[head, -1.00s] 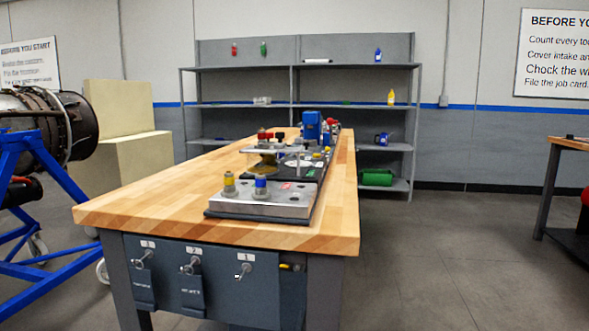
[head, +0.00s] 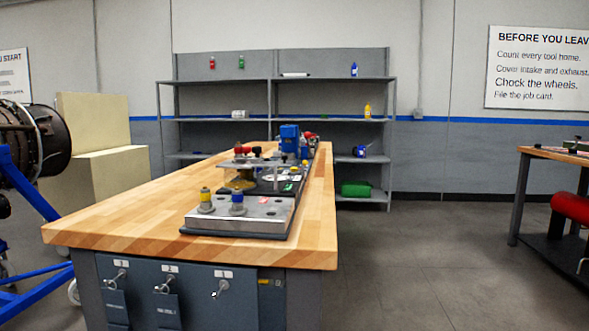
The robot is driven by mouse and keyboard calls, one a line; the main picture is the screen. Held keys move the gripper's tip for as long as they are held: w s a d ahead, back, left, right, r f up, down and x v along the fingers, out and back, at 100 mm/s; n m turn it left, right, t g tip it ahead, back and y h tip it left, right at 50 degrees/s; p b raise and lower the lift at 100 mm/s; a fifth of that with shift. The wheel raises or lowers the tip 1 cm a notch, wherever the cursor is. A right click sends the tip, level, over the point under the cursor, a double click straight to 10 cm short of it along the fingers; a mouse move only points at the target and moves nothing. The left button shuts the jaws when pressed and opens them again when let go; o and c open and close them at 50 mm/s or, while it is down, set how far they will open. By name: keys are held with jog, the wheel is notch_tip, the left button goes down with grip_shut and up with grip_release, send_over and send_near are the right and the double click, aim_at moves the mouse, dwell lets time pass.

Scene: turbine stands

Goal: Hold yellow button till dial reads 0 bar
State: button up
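A yellow-topped knob or button (head: 206,194) stands upright on a metal plate (head: 260,217) near the front of the wooden workbench. A similar blue-topped one (head: 238,199) stands just to its right. Behind them is a cluster of small fixtures, with a pale round face (head: 279,176) lying among them. I cannot tell whether this is the dial, and no reading is legible. My gripper is not in view.
The wooden workbench (head: 120,220) fills the middle, with keyed drawers (head: 171,284) in front. A blue stand with an engine (head: 50,140) is at left. Grey shelves (head: 272,100) stand behind. The floor (head: 430,260) right of the bench is clear, up to another table (head: 545,153).

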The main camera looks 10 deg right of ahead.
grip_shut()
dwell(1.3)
